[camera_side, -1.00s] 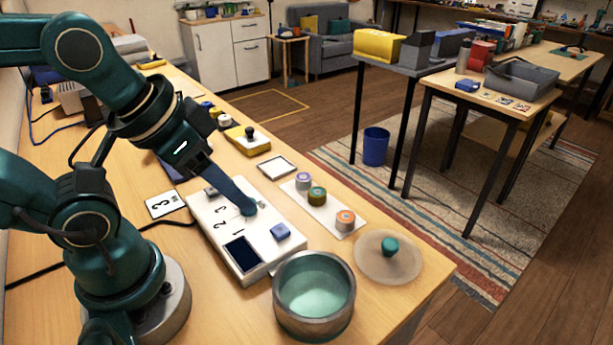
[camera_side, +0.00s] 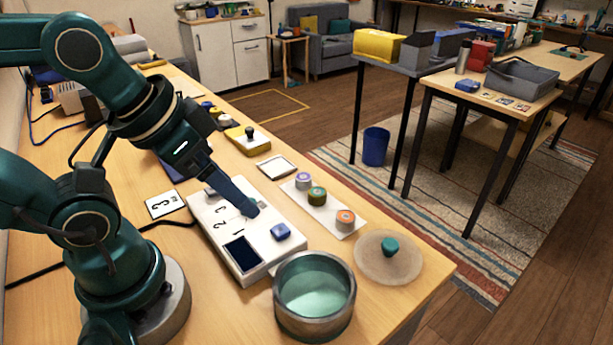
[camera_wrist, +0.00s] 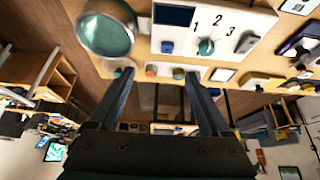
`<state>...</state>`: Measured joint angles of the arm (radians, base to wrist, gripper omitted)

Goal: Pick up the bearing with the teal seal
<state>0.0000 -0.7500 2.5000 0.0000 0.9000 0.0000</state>
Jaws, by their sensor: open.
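Three small round bearings stand in a row on a white strip (camera_side: 328,207): one with a purple top (camera_side: 303,179), one with a green top (camera_side: 317,195) in the middle, one with an orange top (camera_side: 345,217). My gripper (camera_side: 254,211) is over the white numbered panel (camera_side: 213,232), left of the bearings. In the wrist view its fingers (camera_wrist: 158,73) are apart and empty, with the orange (camera_wrist: 151,70) and green (camera_wrist: 178,73) bearings beyond the tips.
The panel carries a blue button (camera_side: 281,231) and a teal dial (camera_wrist: 206,46). A framed white card (camera_side: 277,166) lies behind the bearing strip.

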